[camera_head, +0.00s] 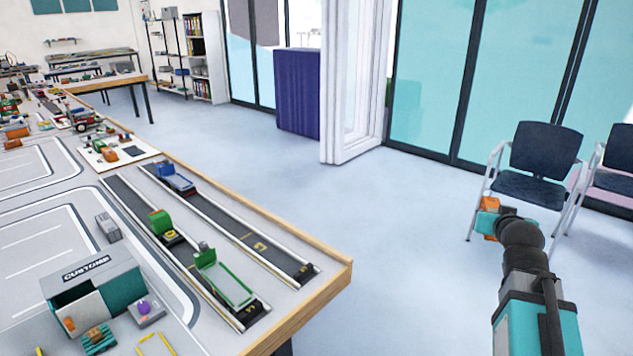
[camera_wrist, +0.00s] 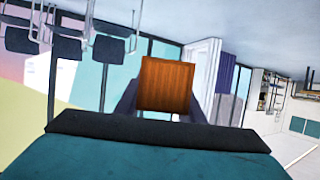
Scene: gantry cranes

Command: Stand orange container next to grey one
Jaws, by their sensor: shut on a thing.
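My gripper (camera_wrist: 163,104) is shut on the orange container (camera_wrist: 168,84), with a dark finger on each side of its ribbed face. In the head view the orange container (camera_head: 490,203) shows at the right, held out over the floor and partly hidden by my teal wrist. The fingers themselves are hidden there. A small grey container (camera_head: 108,227) lies on the table at the left, between the road markings and the crane tracks, far from my gripper. No other container stands close beside it.
The table (camera_head: 331,276) has a wooden edge. Two dark tracks carry a green crane (camera_head: 225,278) and a blue vehicle (camera_head: 176,180). A grey "CUSTOMS" building (camera_head: 88,272) stands at the front left. Chairs (camera_head: 540,165) stand behind my arm. The floor between table and arm is clear.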

